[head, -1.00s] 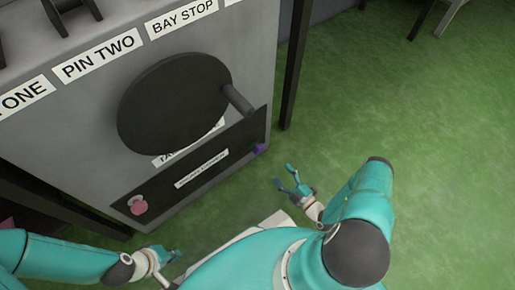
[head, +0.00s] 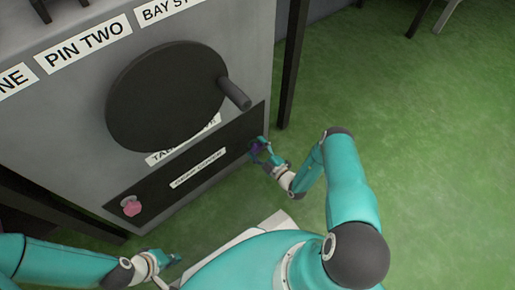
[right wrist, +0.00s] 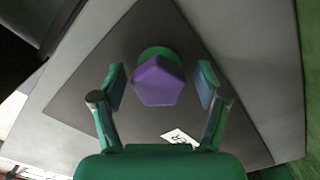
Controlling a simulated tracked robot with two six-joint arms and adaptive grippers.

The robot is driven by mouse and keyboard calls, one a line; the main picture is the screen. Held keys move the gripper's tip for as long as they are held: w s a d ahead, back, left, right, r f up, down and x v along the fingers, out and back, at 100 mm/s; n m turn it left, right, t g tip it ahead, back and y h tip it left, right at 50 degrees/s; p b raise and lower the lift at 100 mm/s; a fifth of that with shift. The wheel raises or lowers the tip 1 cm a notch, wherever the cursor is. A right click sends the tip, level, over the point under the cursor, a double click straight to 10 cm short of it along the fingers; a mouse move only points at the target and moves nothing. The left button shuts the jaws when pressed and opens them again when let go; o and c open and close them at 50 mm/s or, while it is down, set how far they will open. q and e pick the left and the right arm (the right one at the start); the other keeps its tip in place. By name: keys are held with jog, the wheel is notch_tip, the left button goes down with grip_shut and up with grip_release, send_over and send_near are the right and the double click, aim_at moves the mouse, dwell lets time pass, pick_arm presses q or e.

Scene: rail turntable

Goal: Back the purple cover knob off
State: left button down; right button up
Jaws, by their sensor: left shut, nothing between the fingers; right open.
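The purple cover knob (right wrist: 158,82) sits on a green base on the dark cover plate (right wrist: 75,100). In the head view the purple knob (head: 257,147) is at the plate's right end, partly hidden by my right gripper. My right gripper (head: 259,150) is open; in the right wrist view its fingers (right wrist: 160,90) stand on either side of the knob, with gaps showing on both sides. My left gripper (head: 170,256) is shut and empty, low in front of the cabinet.
A pink knob (head: 131,207) is at the plate's left end. A large dark disc with a crank handle (head: 234,94) juts out above the plate. Labels such as PIN TWO (head: 84,43) run along the top. Dark legs flank the cabinet; green floor lies open at right.

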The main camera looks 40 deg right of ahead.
jog(key=c, duration=1.1)
jog(key=shift+a+n, duration=0.1)
jog(key=shift+n, duration=0.3)
jog(key=n, duration=0.4)
jog(key=shift+n, duration=0.4)
jog(key=n, duration=0.6)
jog(key=shift+s+a+f, duration=0.1)
jog(key=n+p, duration=0.1)
jog(key=n, duration=0.4)
jog(key=shift+n, duration=0.4)
jog(key=n+p, duration=0.1)
jog(key=n, duration=0.4)
jog(key=shift+a+n, duration=0.1)
jog(key=shift+n, duration=0.3)
